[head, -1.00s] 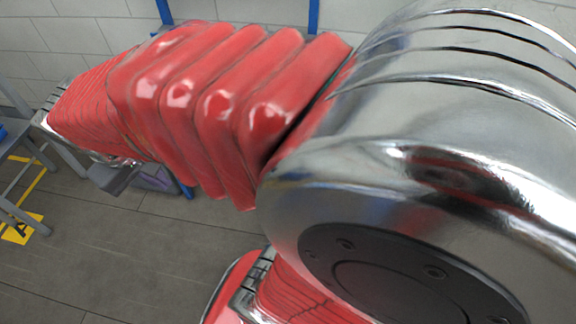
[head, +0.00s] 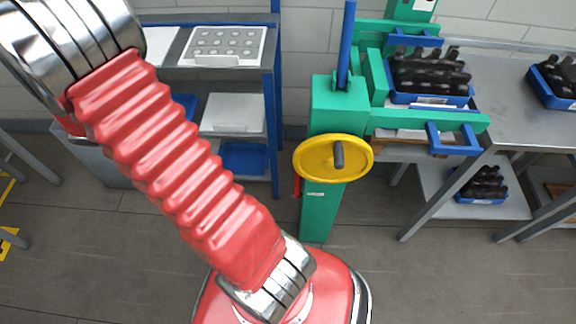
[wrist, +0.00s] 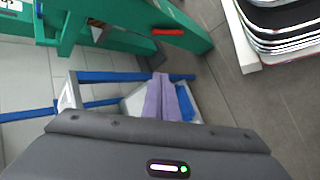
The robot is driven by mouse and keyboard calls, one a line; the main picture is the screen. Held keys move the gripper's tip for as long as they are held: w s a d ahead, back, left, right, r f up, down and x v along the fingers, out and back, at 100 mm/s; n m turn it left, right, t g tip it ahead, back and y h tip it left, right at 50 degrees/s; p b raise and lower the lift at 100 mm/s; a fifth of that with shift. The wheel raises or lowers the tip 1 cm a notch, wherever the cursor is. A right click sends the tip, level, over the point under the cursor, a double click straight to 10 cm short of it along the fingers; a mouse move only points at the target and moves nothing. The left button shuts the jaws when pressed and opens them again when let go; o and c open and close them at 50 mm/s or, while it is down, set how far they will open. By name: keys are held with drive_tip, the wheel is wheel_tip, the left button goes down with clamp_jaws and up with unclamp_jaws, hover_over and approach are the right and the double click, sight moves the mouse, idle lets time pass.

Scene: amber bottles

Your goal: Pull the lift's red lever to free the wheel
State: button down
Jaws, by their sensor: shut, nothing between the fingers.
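The green lift (head: 322,212) stands mid-picture in the head view, with a yellow wheel (head: 310,160) on its front. The red lever (head: 297,186) shows as a small red strip at the left of the post, just below the wheel. In the wrist view the red lever (wrist: 168,31) lies across the lift's green post (wrist: 190,38). My gripper (wrist: 160,76) shows there with two lavender fingers together, empty. The fingers point toward the lift and appear apart from the lever. The gripper is outside the head view.
A blue crate of dark bottles (head: 430,72) rests on the lift's platform. A grey table (head: 505,110) stands right, with more crates. A blue-framed shelf (head: 270,110) with a white bottle tray (head: 222,42) stands left of the lift.

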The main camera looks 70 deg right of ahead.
sight(298, 179)
drive_tip(key=s+d+f+g+h, duration=0.1)
drive_tip(key=s+d+f, duration=0.3)
drive_tip(key=f, duration=0.5)
drive_tip(key=s+d+f+g+h, duration=0.2)
drive_tip(key=s+d+f, duration=0.3)
drive_tip(key=f, duration=0.5)
drive_tip(key=s+d+f+g+h, duration=0.1)
drive_tip(key=s+d+f+g, duration=0.1)
drive_tip(key=s+d+f, duration=0.3)
wheel_tip(298, 179, down, 4)
drive_tip(key=shift+d+f+h, duration=0.15)
drive_tip(key=shift+d+h, duration=0.15)
drive_tip(key=shift+d, duration=0.3)
drive_tip(key=shift+s+d, duration=0.1)
drive_tip(key=shift+s, duration=0.1)
drive_tip(key=x, duration=1)
drive_tip(key=shift+s+a+r, duration=0.25)
drive_tip(key=shift+a+r, duration=0.05)
drive_tip(key=shift+a, duration=0.35)
drive_tip(key=shift+s+a+r, duration=0.25)
drive_tip(key=shift+s+a, duration=0.05)
drive_tip(key=shift+a, duration=0.35)
drive_tip(key=shift+s+a+r, duration=0.25)
drive_tip(key=shift+a+r, duration=0.05)
drive_tip(key=shift+a, duration=0.3)
drive_tip(key=shift+w+a+g, duration=0.1)
drive_tip(key=shift+a+g, duration=0.05)
drive_tip(key=shift+g, duration=0.15)
